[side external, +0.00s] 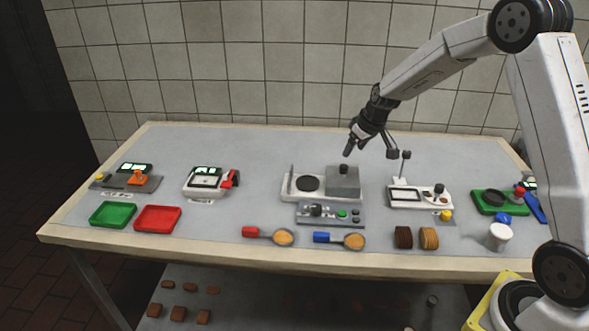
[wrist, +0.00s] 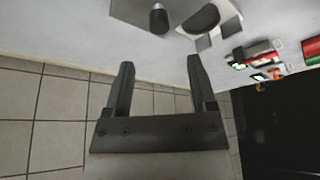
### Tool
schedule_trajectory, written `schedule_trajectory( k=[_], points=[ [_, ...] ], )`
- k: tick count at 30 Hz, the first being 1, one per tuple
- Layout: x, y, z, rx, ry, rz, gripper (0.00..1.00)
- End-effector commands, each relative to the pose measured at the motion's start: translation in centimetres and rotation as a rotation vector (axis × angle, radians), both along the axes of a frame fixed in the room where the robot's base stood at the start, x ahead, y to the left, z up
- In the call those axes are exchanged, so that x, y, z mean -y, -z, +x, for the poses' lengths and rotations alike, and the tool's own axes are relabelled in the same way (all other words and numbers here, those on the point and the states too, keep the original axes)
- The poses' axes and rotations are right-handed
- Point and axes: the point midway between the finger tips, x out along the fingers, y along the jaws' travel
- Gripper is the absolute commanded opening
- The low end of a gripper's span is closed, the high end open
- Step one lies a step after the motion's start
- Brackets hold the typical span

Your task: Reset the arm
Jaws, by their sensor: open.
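My gripper (side external: 369,145) is open and empty, held above the back part of the table. In the wrist view its two fingers (wrist: 158,75) are spread apart with nothing between them. It hangs above and behind a grey machine (side external: 343,181) with a dark knob and a round dark plate. The same machine shows at the top of the wrist view, its knob (wrist: 159,19) beyond the fingertips. The gripper touches nothing that I can see.
A red-handled spoon (side external: 262,234) and a blue-handled spoon (side external: 340,240) lie at the front. Brown bread-like pieces (side external: 428,238) and a white cup (side external: 499,236) stand right of them. Green (side external: 113,214) and red (side external: 158,218) trays sit left. The tiled wall is behind.

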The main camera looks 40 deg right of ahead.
Motion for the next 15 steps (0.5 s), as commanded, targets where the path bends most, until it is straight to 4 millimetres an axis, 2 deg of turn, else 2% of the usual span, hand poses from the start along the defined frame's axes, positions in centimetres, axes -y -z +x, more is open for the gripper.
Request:
schedule_trajectory(
  k=[10, 15],
  points=[
    [-0.1, 0.0, -0.1, -0.001, 0.0, 0.0, 0.72],
    [-1.4, -0.2, -1.1, -0.011, 0.0, 0.002, 0.72]
  ],
)
